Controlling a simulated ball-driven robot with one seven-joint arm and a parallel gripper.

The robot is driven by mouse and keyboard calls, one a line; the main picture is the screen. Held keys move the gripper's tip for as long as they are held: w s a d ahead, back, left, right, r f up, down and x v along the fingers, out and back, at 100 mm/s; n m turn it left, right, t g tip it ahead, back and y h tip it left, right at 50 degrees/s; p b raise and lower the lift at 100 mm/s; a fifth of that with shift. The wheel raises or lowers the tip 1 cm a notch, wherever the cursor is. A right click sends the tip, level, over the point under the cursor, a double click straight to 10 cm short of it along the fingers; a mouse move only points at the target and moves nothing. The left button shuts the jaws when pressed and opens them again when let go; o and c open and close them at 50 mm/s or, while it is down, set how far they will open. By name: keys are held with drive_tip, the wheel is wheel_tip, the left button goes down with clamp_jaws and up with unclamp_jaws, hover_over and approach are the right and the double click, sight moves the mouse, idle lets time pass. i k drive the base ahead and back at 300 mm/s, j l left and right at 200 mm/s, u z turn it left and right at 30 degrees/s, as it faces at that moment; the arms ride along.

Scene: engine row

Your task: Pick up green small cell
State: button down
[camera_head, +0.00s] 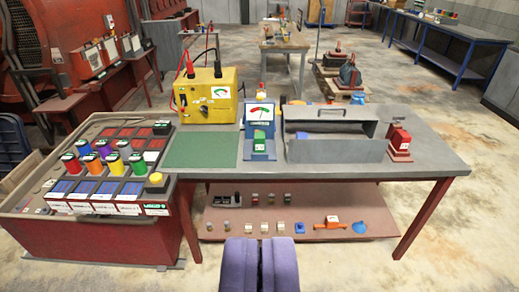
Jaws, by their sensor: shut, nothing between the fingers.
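My gripper (261,265) shows at the bottom middle with purple fingers shut together and nothing between them. It is in front of the workbench and apart from everything on it. A small green block-like cell (260,142) with a pale label sits upright in the blue tester (258,117) on the bench, below its dial. Several coloured cylindrical cells stand in the console (110,215) at the left; one there looks green (114,163). I cannot tell which of the two green things is the small cell.
The grey bench (434,154) also holds a yellow meter (207,95), a green mat (201,150), a grey open tray (336,150) and a red device (399,143). Its lower shelf (300,228) carries several small parts. Floor is clear at the right.

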sight(260, 135)
drive_tip(key=i+j+z, duration=0.1)
drive_tip(key=i+z, duration=0.15)
drive_tip(key=i, duration=0.45)
drive_tip(key=i+j+z, duration=0.3)
drive_tip(key=i, duration=0.4)
drive_tip(key=i+j+z, duration=0.25)
drive_tip(key=i+j, duration=0.15)
drive_tip(key=i, duration=0.25)
drive_tip(key=i+j+z, duration=0.25)
drive_tip(key=i+j, duration=0.25)
drive_tip(key=i, duration=0.1)
